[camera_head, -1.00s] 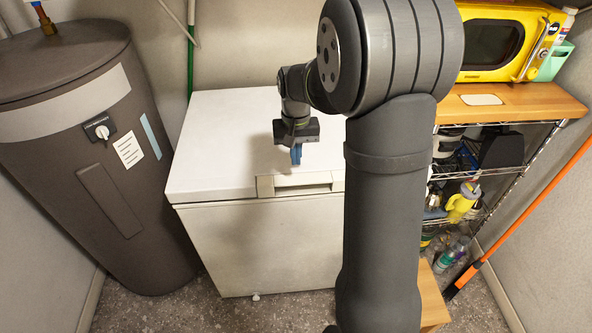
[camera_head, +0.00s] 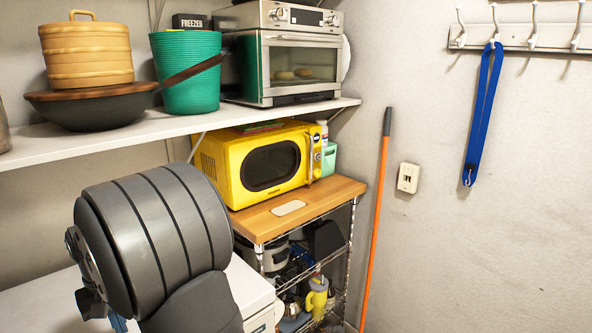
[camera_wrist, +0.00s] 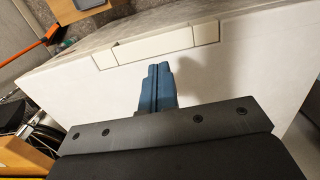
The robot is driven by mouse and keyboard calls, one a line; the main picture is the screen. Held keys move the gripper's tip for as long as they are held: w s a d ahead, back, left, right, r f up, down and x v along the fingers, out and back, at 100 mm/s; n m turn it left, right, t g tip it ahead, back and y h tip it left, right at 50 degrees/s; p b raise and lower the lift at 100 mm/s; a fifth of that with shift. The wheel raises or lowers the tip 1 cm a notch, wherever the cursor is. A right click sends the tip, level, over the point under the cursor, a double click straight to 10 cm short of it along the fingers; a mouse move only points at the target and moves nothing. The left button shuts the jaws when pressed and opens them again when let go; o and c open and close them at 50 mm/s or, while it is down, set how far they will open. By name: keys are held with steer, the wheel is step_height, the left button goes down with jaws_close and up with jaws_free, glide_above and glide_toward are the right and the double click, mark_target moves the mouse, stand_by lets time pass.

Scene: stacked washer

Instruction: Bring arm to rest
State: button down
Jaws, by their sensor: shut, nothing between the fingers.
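My gripper (camera_wrist: 157,85) shows in the wrist view with its two blue fingers together and nothing between them. It is over the white chest freezer (camera_wrist: 230,60), close to the lid's handle panel (camera_wrist: 150,45). I cannot tell whether the fingers touch the freezer. In the head view, a blue bit of my gripper (camera_head: 118,322) shows at the bottom edge, mostly hidden by my own arm. The freezer's white top (camera_head: 40,305) also shows at the lower left, behind my arm.
A yellow microwave (camera_head: 262,165) stands on a wooden-topped wire rack (camera_head: 325,197) right of my arm. Above, a shelf (camera_head: 130,138) holds a toaster oven (camera_head: 290,60), a green bucket (camera_head: 187,75) and a basket (camera_head: 85,55). An orange pole (camera_head: 378,220) leans on the wall.

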step_height(320, 180, down, 12)
stand_by(0.4)
steer(key=shift+r, duration=0.1)
step_height(320, 180, up, 9)
stand_by(1.1)
steer(key=shift+r, duration=0.15)
